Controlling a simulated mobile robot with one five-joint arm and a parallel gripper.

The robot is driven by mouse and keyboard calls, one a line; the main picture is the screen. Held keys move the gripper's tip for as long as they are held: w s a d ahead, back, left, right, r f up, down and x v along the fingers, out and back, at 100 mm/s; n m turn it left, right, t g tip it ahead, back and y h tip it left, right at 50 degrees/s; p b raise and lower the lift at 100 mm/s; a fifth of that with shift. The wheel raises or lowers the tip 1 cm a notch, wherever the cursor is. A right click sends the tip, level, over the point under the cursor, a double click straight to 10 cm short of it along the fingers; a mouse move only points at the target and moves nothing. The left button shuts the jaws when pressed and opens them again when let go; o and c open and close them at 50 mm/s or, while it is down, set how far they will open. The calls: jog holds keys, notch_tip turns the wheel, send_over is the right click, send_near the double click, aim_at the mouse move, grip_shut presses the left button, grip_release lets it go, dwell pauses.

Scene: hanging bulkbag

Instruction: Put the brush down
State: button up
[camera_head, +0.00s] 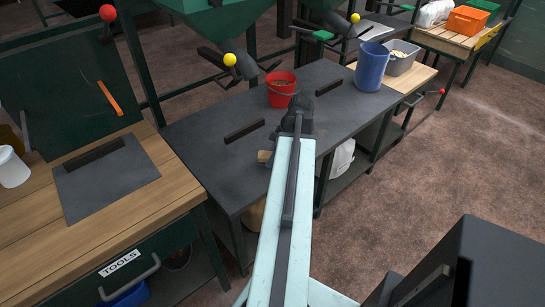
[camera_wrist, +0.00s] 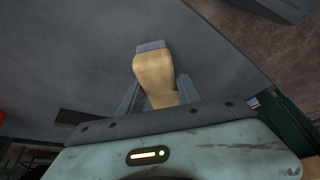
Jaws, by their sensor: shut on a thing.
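My gripper (camera_wrist: 157,95) is shut on the brush (camera_wrist: 154,72), whose tan wooden body stands between the two fingers in the wrist view. A grey part shows at the brush's far end. In the head view a small wooden bit of the brush (camera_head: 264,156) shows left of my wrist, over the front part of the dark grey table (camera_head: 205,165). My arm hides the fingers and most of the brush there. I cannot tell whether the brush touches the tabletop.
A red bucket (camera_head: 281,90) and a blue bucket (camera_head: 371,67) stand farther back on the grey table. Low dark bars (camera_head: 244,131) lie on it. A wooden workbench (camera_head: 150,210) with a grey plate is at left. Bare tabletop lies left of my wrist.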

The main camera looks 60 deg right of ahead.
jog(key=o, duration=1.3)
jog(key=shift+s+r+p, duration=0.1)
jog(key=shift+r+p, duration=0.45)
jog(key=shift+p, duration=0.1)
jog(key=p+v, duration=0.9)
jog(key=v, duration=0.1)
jog(key=shift+r+p, duration=0.25)
jog(key=shift+p, duration=0.1)
jog(key=shift+s+d+r+p, duration=0.2)
jog(key=shift+s+r+p, duration=0.1)
